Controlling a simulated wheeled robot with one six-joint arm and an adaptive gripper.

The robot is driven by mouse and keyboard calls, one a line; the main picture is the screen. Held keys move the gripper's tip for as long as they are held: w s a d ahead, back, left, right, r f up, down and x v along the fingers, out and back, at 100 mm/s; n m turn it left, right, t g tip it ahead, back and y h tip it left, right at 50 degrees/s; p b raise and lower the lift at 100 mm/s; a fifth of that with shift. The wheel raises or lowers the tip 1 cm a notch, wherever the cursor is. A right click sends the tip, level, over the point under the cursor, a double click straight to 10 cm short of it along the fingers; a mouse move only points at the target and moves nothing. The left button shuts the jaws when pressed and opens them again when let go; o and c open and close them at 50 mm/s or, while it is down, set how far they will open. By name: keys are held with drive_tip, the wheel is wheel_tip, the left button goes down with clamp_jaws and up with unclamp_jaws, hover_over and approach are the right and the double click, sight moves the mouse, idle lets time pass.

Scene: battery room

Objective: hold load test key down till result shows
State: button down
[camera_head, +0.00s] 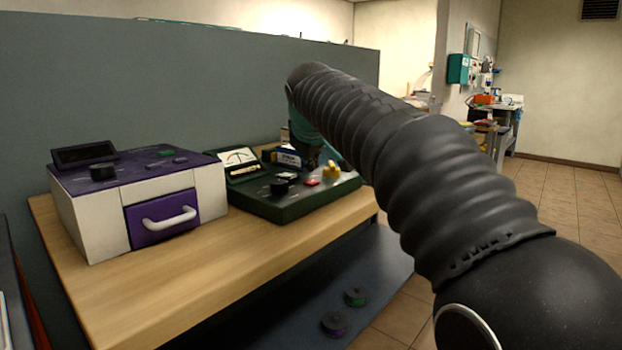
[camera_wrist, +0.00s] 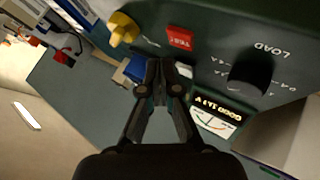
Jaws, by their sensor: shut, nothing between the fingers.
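The green load tester (camera_head: 262,205) stands on the wooden bench. Its red test key (camera_wrist: 180,38) lies on the sloping panel; it also shows in the head view (camera_head: 312,183). My gripper (camera_wrist: 162,64) is shut and empty, its tips beside the red key in the wrist view, with a small gap between them in the picture. I cannot tell how high the tips are above the panel. In the head view, my arm hides part of the gripper. The tester's small display (camera_wrist: 218,106) is lit and appears to read GOOD with a voltage, upside down. Its needle meter (camera_head: 238,157) faces up.
A yellow knob (camera_wrist: 122,28) and a black LOAD knob (camera_wrist: 250,72) flank the red key. A white and purple unit (camera_head: 90,215) with a handled drawer stands left on the bench (camera_head: 150,290). A grey partition (camera_head: 200,80) rises behind. The bench front is clear.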

sight(311, 182)
wheel_tip(311, 182, up, 2)
drive_tip(key=shift+r+p, duration=0.1)
drive_tip(key=shift+p, duration=0.65)
drive_tip(key=shift+r, duration=0.95)
drive_tip(key=s+d+f+m+g, duration=0.1)
drive_tip(key=s+d+f+m, duration=0.1)
drive_tip(key=s+d+f, duration=0.55)
drive_tip(key=s+d+f+m+g, duration=0.1)
drive_tip(key=s+d+f+m, duration=0.25)
drive_tip(key=s, duration=0.75)
drive_tip(key=s+d+f+m+g, duration=0.1)
drive_tip(key=s+d+f+m, duration=0.1)
drive_tip(key=s+d+f, duration=0.55)
drive_tip(key=s+f+m, duration=0.2)
drive_tip(key=s+f, duration=0.7)
drive_tip(key=s, duration=0.2)
drive_tip(key=shift+d+g+h, duration=0.3)
drive_tip(key=shift+d, duration=0.15)
drive_tip(key=shift+s, duration=0.15)
